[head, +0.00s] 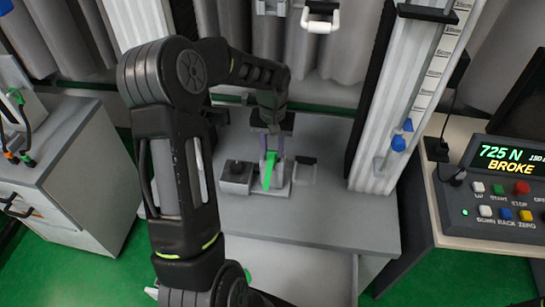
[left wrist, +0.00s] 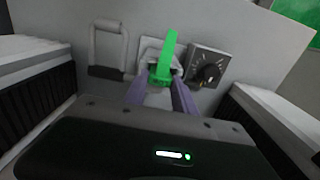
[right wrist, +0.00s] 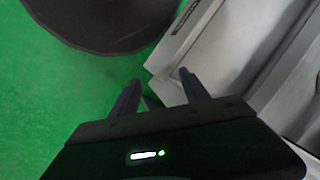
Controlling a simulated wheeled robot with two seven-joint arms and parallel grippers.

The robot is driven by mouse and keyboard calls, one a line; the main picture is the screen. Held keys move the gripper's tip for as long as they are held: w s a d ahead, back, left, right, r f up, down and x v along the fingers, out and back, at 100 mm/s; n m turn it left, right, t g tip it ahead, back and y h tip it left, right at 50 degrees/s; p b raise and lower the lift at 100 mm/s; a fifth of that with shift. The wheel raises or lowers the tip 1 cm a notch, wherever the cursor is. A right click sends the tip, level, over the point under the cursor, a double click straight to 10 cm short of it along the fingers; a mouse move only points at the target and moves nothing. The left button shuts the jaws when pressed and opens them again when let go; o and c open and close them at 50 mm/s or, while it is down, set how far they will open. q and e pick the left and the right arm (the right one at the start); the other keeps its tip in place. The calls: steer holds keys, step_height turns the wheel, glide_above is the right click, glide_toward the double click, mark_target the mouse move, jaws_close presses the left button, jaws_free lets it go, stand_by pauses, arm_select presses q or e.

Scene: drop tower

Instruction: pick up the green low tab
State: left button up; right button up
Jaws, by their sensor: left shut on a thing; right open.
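The green low tab (head: 269,170) stands in a small light holder on the grey base of the tower, in the middle of the head view. My left gripper (head: 271,160) is above it, pointing down, with its fingers shut on the tab. In the left wrist view the green tab (left wrist: 164,57) shows between and beyond the two purple-grey fingers (left wrist: 162,92). The tab's gripped part is partly hidden by the fingers. My right gripper (right wrist: 157,88) shows in the right wrist view, open and empty, over the green floor beside a grey cabinet.
A dark knob box (head: 237,174) sits left of the tab and a grey handle (head: 306,161) right of it. Tower columns (head: 395,100) flank the base. A control box (head: 500,190) reading "725 N BROKE" stands at right. The front of the base is clear.

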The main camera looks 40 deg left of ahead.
mark_target(272, 151)
arm_select(q)
steer(key=shift+r, duration=0.1)
jaws_close()
step_height(272, 151, up, 3)
steer(key=shift+p, duration=1.1)
steer(key=shift+s+d+r, duration=0.1)
steer(key=shift+s+r, duration=0.05)
steer(key=shift+r, duration=0.15)
steer(key=s+d+b, duration=0.1)
steer(key=s+d, duration=0.3)
steer(key=s, duration=0.3)
steer(key=s+d+b, duration=0.1)
steer(key=s+d, duration=0.3)
steer(key=s, duration=0.4)
steer(key=shift+s+d+f, duration=0.2)
steer(key=shift+s+d, duration=0.05)
